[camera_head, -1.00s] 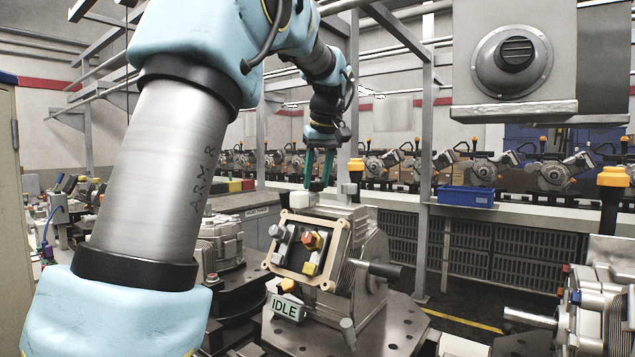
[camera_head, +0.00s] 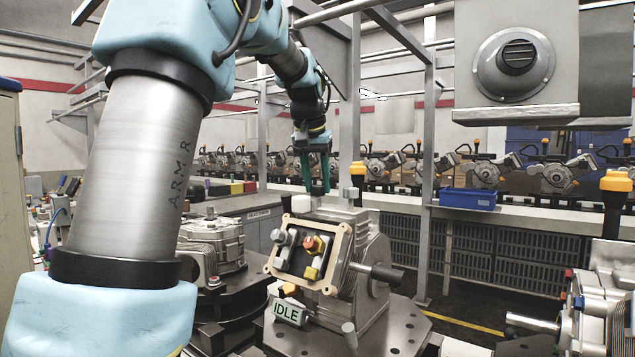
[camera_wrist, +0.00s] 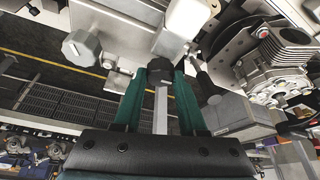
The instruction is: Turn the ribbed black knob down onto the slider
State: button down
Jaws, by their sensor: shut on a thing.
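The ribbed black knob (camera_wrist: 160,70) sits between the tips of my gripper (camera_wrist: 159,76) in the wrist view. The green fingers close on it from both sides. In the head view my gripper (camera_head: 317,188) points down at the top of the grey fixture housing, and its fingers mostly hide the knob. A white block (camera_head: 303,204) stands on the housing top beside the fingertips. I cannot tell which part is the slider, nor whether the knob touches it. A pale straight bar (camera_wrist: 160,112) shows between the fingers in the wrist view.
A grey faceted knob (camera_wrist: 81,48) stands left of the fingers. The housing front carries a beige-framed panel (camera_head: 342,262) with coloured knobs and an IDLE sign (camera_head: 289,311). A shaft with a dark end (camera_head: 384,274) juts right. A metal upright (camera_head: 356,120) rises close behind.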

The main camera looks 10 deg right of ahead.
jog(key=shift+w+r, duration=0.1)
jog(key=shift+r, duration=0.25)
jog(key=c, duration=0.8)
grip_release()
jog(key=o, duration=0.3)
jog(key=shift+f, duration=0.2)
jog(key=shift+o, duration=0.2)
jog(key=b+v, duration=0.1)
jog(key=v, duration=1)
jog(key=shift+b, duration=0.3)
jog(key=shift+f, duration=0.15)
